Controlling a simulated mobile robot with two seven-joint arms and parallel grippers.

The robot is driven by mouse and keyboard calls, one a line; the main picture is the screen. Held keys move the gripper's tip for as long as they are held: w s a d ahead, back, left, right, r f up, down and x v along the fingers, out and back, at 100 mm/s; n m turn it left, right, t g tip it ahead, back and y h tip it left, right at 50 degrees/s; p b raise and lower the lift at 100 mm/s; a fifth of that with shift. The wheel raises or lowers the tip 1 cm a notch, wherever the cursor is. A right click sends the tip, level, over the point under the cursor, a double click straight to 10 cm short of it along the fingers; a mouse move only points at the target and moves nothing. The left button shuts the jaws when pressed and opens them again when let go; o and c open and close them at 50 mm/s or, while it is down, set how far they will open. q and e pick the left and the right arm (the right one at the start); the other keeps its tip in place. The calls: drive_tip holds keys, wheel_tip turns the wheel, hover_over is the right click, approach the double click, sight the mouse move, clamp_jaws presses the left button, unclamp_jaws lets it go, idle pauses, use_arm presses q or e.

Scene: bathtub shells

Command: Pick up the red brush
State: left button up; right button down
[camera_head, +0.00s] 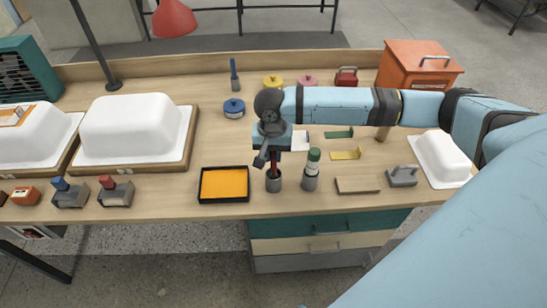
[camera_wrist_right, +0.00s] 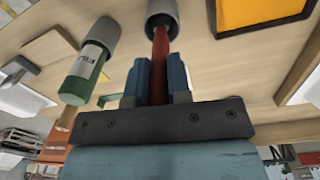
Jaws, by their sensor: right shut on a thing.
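The red brush (camera_head: 274,164) stands handle up in a small grey cup (camera_head: 273,183) near the front edge of the workbench. My right gripper (camera_head: 268,159) is directly above the cup, pointing down, and is shut on the brush's handle. In the right wrist view the red brush (camera_wrist_right: 160,55) runs between the two blue fingers of the gripper (camera_wrist_right: 158,80) into the mouth of the grey cup (camera_wrist_right: 162,15). The brush's lower end is hidden in the cup. My left gripper is not in view.
A green-topped bottle in a grey holder (camera_head: 311,172) stands close to the right of the cup. An orange-filled black tray (camera_head: 224,184) lies close to the left. White tub shells (camera_head: 133,128) sit at the left, and an orange box (camera_head: 419,67) stands at the back right.

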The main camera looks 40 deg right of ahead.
wheel_tip(320, 180, up, 20)
drive_tip(key=shift+p, duration=0.4)
idle(1.8)
